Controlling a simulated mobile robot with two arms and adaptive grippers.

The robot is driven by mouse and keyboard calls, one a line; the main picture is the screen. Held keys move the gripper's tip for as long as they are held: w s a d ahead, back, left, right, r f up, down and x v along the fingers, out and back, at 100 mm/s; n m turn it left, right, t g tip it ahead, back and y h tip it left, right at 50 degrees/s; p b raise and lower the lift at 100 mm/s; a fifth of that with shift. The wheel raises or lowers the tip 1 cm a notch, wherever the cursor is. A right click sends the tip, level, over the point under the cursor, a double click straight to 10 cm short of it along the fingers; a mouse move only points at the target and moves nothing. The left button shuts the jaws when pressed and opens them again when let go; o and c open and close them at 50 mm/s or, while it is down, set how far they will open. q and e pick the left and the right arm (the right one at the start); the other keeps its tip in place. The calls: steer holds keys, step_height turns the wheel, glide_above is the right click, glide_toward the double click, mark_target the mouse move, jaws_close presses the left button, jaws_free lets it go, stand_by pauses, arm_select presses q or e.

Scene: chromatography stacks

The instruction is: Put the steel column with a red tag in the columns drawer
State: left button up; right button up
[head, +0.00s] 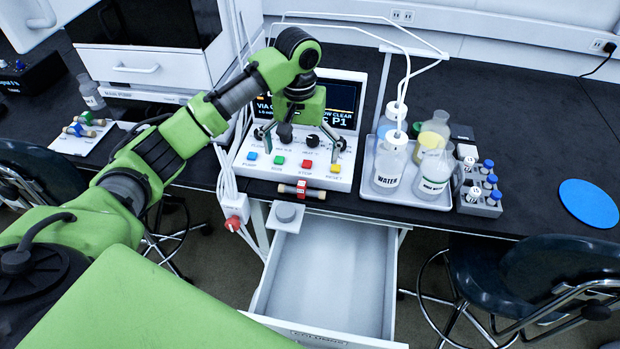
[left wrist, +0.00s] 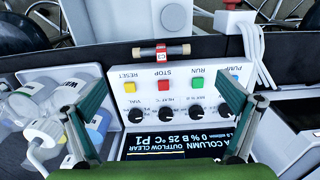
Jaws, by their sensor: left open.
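The steel column with a red tag (head: 302,191) lies sideways at the front edge of the bench, just in front of the white control panel (head: 247,168). In the left wrist view the column (left wrist: 161,53) has tan ends and a red-and-white tag in its middle. The columns drawer (head: 330,275) is pulled open below the bench and its visible inside is empty; its front label is partly readable. My left gripper (head: 299,148) is open and empty above the panel's buttons, behind the column. Its two fingers (left wrist: 160,92) are spread wide in the left wrist view. My right gripper is out of view.
A white tray of bottles (head: 435,199) and a grey vial rack (head: 482,206) stand right of the panel. More columns (head: 80,128) lie on a white mat (head: 72,144) at left. A grey knob-like part (head: 286,212) sits beside the drawer's left rear corner. Chairs flank the drawer.

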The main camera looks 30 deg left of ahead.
mark_target(302, 183)
arm_select(q)
steer(key=f, duration=0.8)
steer(key=shift+s, duration=0.2)
steer(key=shift+w+a+f+p, duration=0.1)
steer(key=shift+w+f+p, duration=0.05)
steer(key=shift+f, duration=0.8)
steer(key=shift+w+a+f+p, duration=0.1)
steer(key=shift+w+f+p, duration=0.1)
steer(key=shift+f, duration=0.7)
steer(key=shift+w+f+p, duration=0.1)
steer(key=shift+f+p, duration=0.05)
steer(key=shift+f, duration=0.8)
steer(key=c, duration=1.4)
steer(key=shift+r, duration=0.1)
